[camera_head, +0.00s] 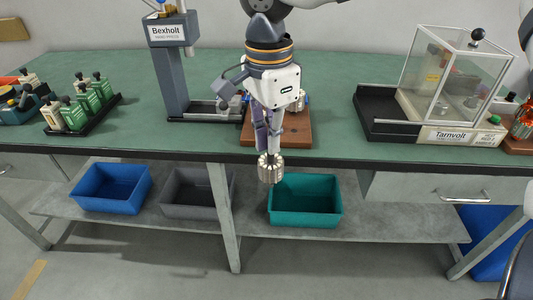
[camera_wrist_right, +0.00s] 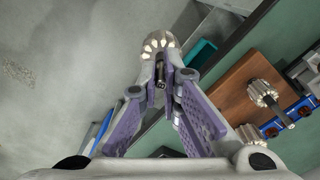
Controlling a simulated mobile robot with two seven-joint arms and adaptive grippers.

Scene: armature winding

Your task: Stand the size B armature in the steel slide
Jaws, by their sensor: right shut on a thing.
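My right gripper (camera_head: 268,148) points down in front of the bench's front edge and is shut on the shaft of an armature (camera_head: 270,169). The armature is a slotted steel cylinder hanging below the fingertips. In the right wrist view the same armature (camera_wrist_right: 158,46) is beyond the fingertips (camera_wrist_right: 163,84), its shaft between them. I cannot read a size mark on it. The Bexholt hand press (camera_head: 172,70) stands behind and to the left, with a pale metal slide (camera_head: 203,108) along its base. The slide looks empty. My left gripper is not in view.
A wooden board (camera_head: 294,140), partly hidden behind my gripper, holds other armatures (camera_wrist_right: 262,92). A clear Tarnvolt guard box (camera_head: 450,75) stands right. Green pieces (camera_head: 88,98) sit in a rack left. Blue (camera_head: 110,188), grey (camera_head: 195,193) and teal (camera_head: 305,202) bins are on the lower shelf.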

